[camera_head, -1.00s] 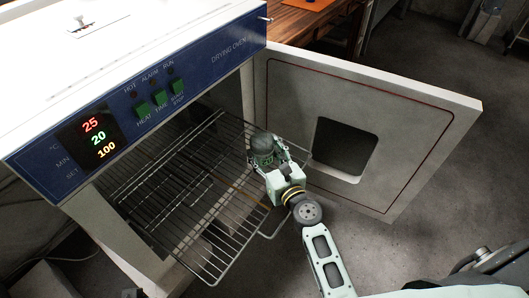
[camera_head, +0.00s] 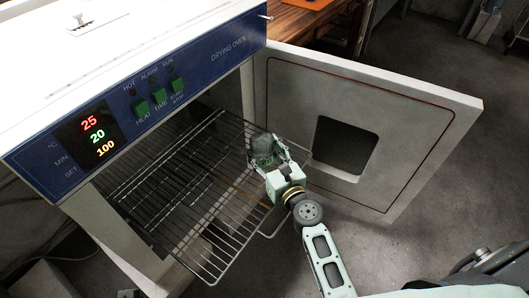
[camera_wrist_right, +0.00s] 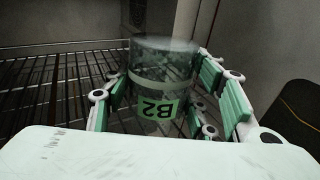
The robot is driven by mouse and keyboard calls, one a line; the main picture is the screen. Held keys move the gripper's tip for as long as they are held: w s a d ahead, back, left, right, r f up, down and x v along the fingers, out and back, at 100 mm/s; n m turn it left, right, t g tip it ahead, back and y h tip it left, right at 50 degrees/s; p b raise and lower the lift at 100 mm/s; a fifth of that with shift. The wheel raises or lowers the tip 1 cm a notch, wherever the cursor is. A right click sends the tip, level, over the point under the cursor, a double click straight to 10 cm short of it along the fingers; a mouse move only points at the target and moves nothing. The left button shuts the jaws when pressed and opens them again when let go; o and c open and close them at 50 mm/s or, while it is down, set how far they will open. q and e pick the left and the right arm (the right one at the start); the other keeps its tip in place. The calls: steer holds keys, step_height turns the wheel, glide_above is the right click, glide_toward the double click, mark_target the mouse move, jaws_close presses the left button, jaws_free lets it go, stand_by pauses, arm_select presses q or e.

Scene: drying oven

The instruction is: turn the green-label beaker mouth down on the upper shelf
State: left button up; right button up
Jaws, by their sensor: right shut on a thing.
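The green-label beaker (camera_wrist_right: 163,62) is clear glass with a pale band. Its green label (camera_wrist_right: 157,110) reads B2 upside down in the right wrist view, and a flat end faces up, so it looks mouth down. In the head view the beaker (camera_head: 265,147) is over the front right part of the pulled-out wire shelf (camera_head: 165,180). My right gripper (camera_head: 268,160) is shut on it, with green-padded fingers on both sides in the wrist view (camera_wrist_right: 172,90). Whether the lower rim touches the wires is hidden. My left gripper is not in view.
The drying oven's blue panel (camera_head: 215,60) overhangs the shelf at the back left. Its open door (camera_head: 400,110), with a dark window, stands close to the right of my gripper. The shelf's left and middle are bare.

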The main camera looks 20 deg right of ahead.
steer(key=o, duration=1.2)
steer(key=shift+o, duration=0.4)
steer(key=s, duration=0.4)
steer(key=s+d, duration=0.1)
steer(key=s, duration=0.6)
steer(key=shift+s+d+r, duration=0.35)
steer(key=shift+s, duration=0.05)
